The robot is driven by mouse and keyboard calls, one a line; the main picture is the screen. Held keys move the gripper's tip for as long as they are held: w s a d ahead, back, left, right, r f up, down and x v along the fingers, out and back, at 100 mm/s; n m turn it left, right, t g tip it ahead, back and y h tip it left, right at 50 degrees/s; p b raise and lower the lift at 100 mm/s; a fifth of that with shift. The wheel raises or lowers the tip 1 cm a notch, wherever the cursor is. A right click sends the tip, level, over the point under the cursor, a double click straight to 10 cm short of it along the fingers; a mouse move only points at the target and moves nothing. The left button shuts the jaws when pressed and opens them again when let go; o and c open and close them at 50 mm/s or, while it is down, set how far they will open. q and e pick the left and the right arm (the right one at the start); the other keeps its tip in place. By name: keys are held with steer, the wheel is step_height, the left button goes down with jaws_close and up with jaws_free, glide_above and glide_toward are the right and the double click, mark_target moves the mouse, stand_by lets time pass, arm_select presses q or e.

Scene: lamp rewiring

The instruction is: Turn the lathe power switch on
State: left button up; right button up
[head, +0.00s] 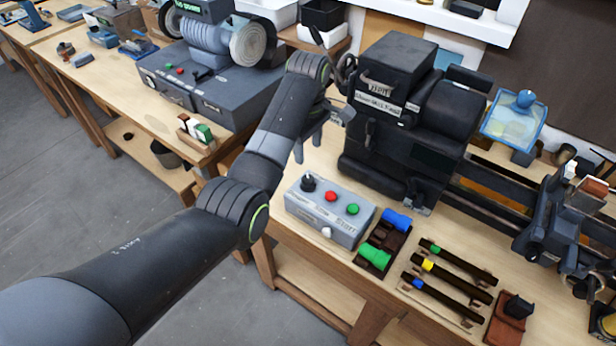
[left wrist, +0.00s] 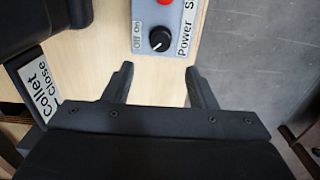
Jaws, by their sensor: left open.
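The power switch is a black rotary knob (head: 308,184) on top of a light grey control box (head: 315,214), at the box's left end. In the left wrist view the knob (left wrist: 160,40) sits beside an "Off On" label and a "Power S..." label, which is cut off. I cannot tell for sure which word its white mark points to. My left gripper (head: 308,147) is open and empty, above and behind the box. In the left wrist view the two fingers (left wrist: 160,68) point toward the knob, which lies beyond and between their tips, apart from them. My right gripper is not in view.
The box also carries a red button (head: 331,196) and a green button (head: 352,209). The black lathe (head: 420,125) stands close behind. A "Collet Close" label (left wrist: 38,90) is near the left finger. Blue and green parts (head: 375,255) and several dark bars lie right of the box.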

mark_target(308, 178)
arm_select(q)
step_height(308, 178, down, 10)
steer(key=shift+f+p, duration=0.1)
steer(key=shift+p, duration=0.4)
steer(key=shift+c, duration=0.4)
steer(key=c, duration=0.9)
